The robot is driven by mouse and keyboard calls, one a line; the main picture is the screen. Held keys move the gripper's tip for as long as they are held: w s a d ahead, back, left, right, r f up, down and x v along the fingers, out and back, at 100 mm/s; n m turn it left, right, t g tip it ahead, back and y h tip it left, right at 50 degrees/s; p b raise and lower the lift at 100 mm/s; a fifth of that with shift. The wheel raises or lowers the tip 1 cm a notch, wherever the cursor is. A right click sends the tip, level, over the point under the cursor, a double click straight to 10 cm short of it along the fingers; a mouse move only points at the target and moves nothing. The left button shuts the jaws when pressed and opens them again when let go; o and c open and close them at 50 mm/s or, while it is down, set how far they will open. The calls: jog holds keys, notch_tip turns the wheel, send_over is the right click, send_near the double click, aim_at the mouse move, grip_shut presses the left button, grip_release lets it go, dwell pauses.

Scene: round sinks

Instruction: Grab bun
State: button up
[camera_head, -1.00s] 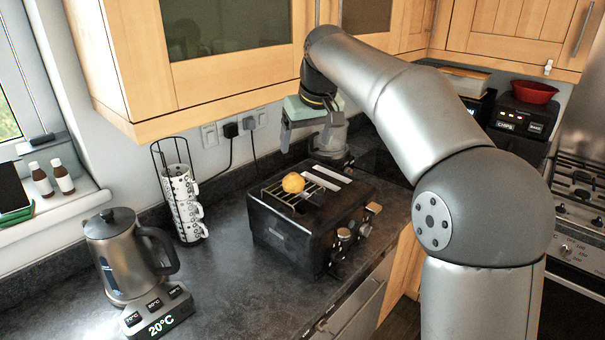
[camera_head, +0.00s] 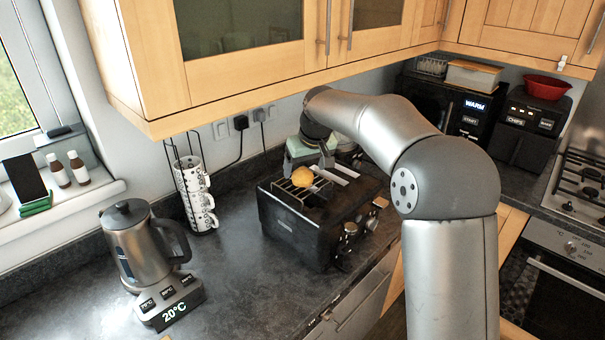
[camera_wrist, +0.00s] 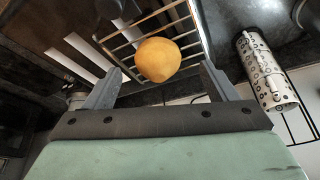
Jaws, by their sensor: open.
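The bun (camera_head: 302,177) is small, round and golden. It rests on the wire rack (camera_head: 290,190) on top of the black toaster (camera_head: 300,226). My gripper (camera_head: 307,166) is just behind the bun, low over the toaster. In the wrist view the bun (camera_wrist: 158,60) lies ahead of and between the two fingers of my open gripper (camera_wrist: 160,82), over the rack's bars. The fingers look apart from it, with nothing between their tips but the bun's near side; the exact gap is hard to tell.
A stack of patterned mugs (camera_head: 194,192) on a stand and a kettle (camera_head: 143,245) are left of the toaster. Wall cupboards (camera_head: 240,80) hang above.

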aim_at(304, 171)
jog(key=x, duration=0.1)
jog(key=p+x, duration=0.1)
jog(key=shift+w+f, duration=0.25)
jog(key=shift+w, duration=0.15)
jog(key=shift+w+a+f, duration=0.15)
jog(key=shift+f, duration=0.4)
jog(key=c, duration=1.1)
jog(key=shift+c, duration=0.2)
